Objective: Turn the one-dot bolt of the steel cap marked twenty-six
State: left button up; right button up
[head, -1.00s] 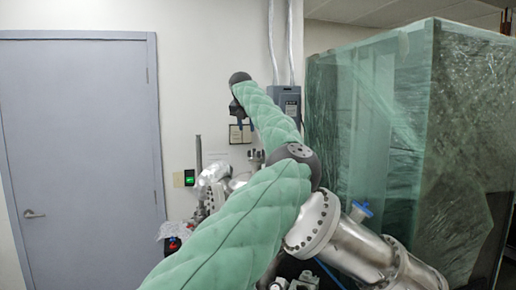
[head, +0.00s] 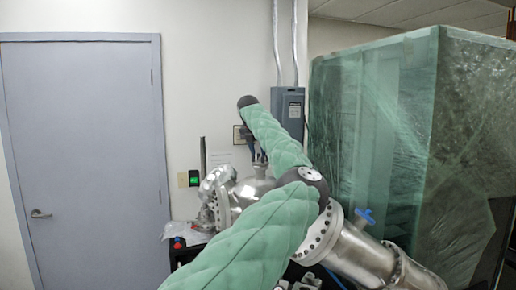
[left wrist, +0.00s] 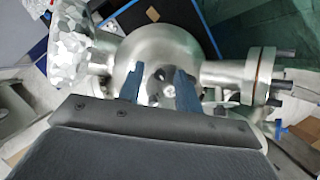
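A rounded shiny steel vessel (left wrist: 165,58) fills the middle of the left wrist view. At its right, a side port ends in a flange (left wrist: 263,76) with several protruding bolts. I cannot read a twenty-six or a dot mark on any of the steel parts. My left gripper (left wrist: 160,88) is open, its two blue fingers apart in front of the vessel with nothing between them. Whether they touch it I cannot tell. In the head view my left gripper (head: 257,154) hangs from the wrist above the steel vessel (head: 252,188). My right gripper is not in view.
A large steel pipe with a bolted flange (head: 322,236) and a blue handle (head: 366,215) stands right of my arm. A foil-wrapped pipe (head: 214,190) is left of the vessel. A film-wrapped enclosure (head: 390,140) stands right; a grey door (head: 85,150) is left.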

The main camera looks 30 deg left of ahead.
pick_arm(q)
jog(key=shift+w+f, duration=0.15)
jog(key=shift+f, duration=0.3)
grip_shut()
